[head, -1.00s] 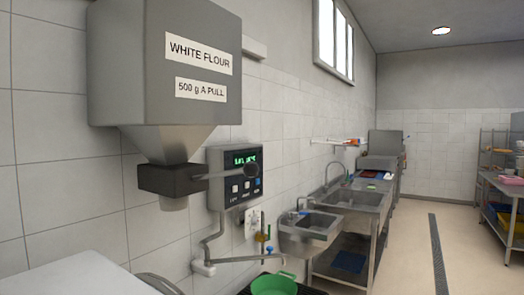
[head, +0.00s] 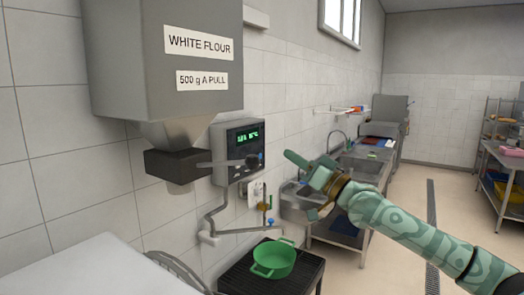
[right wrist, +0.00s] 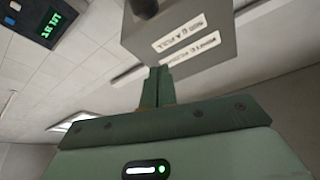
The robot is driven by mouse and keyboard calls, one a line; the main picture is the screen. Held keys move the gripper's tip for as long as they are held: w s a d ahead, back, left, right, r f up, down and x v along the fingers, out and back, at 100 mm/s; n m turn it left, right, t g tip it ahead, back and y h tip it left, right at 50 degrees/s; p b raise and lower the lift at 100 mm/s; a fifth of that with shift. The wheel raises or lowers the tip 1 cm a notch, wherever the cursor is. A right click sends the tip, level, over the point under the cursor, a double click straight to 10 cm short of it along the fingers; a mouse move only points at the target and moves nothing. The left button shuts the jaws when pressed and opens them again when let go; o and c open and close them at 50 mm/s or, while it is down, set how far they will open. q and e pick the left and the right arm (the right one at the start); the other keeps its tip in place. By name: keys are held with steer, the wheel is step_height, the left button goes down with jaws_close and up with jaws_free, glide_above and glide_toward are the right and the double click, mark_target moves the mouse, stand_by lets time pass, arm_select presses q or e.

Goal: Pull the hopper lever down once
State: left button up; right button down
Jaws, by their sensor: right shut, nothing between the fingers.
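The grey flour hopper (head: 165,60) hangs on the tiled wall, labelled "WHITE FLOUR" and "500 g A PULL". Its lever (head: 222,162) is a grey rod sticking out to the right from the dark outlet block (head: 180,165), roughly level, with a black knob (head: 252,160) at its end. My right gripper (head: 292,160) is shut and empty, to the right of the knob and apart from it. In the right wrist view the shut fingers (right wrist: 158,85) show in front of the hopper (right wrist: 195,30), which appears upside down. My left gripper is out of view.
A control panel (head: 237,150) with a green display is on the wall behind the knob. Below are wall pipes and a green pot (head: 273,259) on a dark stand (head: 245,278). A pale worktop (head: 95,270) is at lower left. Sinks stand behind my right arm.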

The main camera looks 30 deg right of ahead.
steer(key=shift+w, duration=0.1)
steer(key=p+x, duration=0.1)
steer(key=x, duration=0.9)
steer(key=f, duration=0.2)
steer(key=a+f+p, duration=0.1)
steer(key=f, duration=0.1)
steer(key=shift+s+a, duration=0.15)
steer(key=shift+s, duration=0.05)
